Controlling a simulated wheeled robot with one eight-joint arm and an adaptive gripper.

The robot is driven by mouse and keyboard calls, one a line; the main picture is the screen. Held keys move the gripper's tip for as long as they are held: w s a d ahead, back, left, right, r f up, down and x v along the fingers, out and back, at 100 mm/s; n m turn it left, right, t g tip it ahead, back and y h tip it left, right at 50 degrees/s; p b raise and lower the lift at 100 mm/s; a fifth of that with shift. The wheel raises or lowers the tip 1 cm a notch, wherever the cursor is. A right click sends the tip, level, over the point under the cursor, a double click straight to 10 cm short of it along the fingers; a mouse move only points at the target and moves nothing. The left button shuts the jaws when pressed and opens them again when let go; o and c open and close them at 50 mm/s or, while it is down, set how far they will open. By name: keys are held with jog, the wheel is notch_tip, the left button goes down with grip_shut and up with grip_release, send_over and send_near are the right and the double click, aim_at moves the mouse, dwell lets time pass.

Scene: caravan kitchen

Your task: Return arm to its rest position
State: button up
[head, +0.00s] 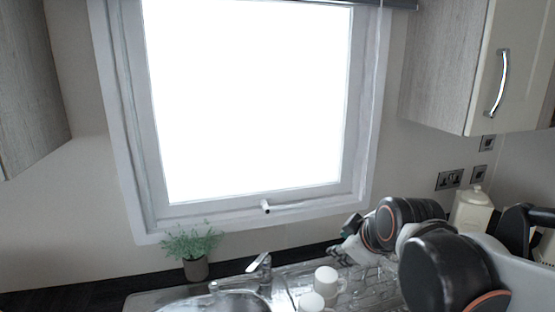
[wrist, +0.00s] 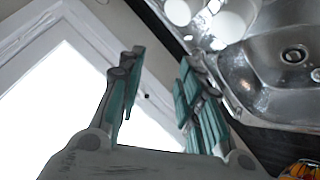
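My gripper (wrist: 163,62) shows in the wrist view with its two teal-padded fingers apart and nothing between them. Behind the gap are the window frame and wall. In the head view my gripper (head: 346,240) is small and partly hidden by my arm, at the lower right over the draining board (head: 282,287). My arm reaches in from the right edge, dark with orange rings, above the worktop and below the window.
White mugs (head: 326,279) stand on the draining board under my arm. A tap (head: 260,264), a sink (wrist: 262,82) and a potted plant (head: 195,266) are to the left. A white canister (head: 472,209) stands behind my arm. A wall cupboard (head: 490,75) hangs at upper right.

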jog(key=s+d+f+m, duration=0.1)
jog(key=s+f+m, duration=0.1)
jog(key=s, duration=0.3)
jog(key=s+d+f+m+g+h, duration=0.1)
jog(key=s+d+f+m, duration=0.1)
jog(key=s+m, duration=0.2)
jog(key=s+d+f+m+b, duration=0.1)
jog(key=s+d+f+m, duration=0.1)
jog(key=s, duration=0.5)
jog(key=shift+s+f+m+g+h, duration=0.3)
jog(key=shift+s+f+m+g, duration=0.1)
jog(key=shift+m, duration=0.5)
